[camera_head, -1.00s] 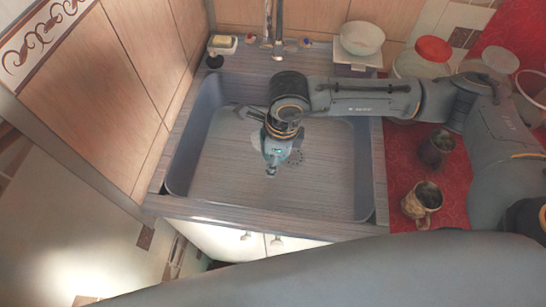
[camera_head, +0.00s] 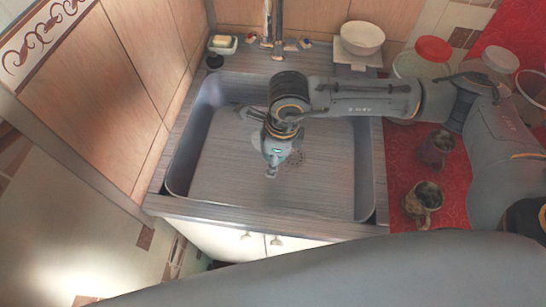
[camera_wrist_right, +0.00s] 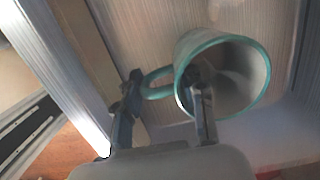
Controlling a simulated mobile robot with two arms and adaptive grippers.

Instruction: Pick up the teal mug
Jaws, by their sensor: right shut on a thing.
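The mug (camera_wrist_right: 238,62) shows in the right wrist view, pale inside with a teal rim and a teal handle. Its mouth faces the camera. My right gripper (camera_wrist_right: 166,82) is shut on the mug, with one finger inside the mouth and the other outside by the handle. In the head view the right gripper (camera_head: 272,160) points down over the sink basin, and I cannot make out the mug clearly there. The gap between the mug and the basin floor cannot be judged. My left gripper is not in view.
The grey sink (camera_head: 230,185) has walls around the gripper, with a faucet (camera_head: 272,25) behind. A soap dish (camera_head: 222,45) and a white bowl (camera_head: 361,38) stand at the back. A patterned mug (camera_head: 422,203) and a dark cup (camera_head: 436,148) stand on the red counter at right.

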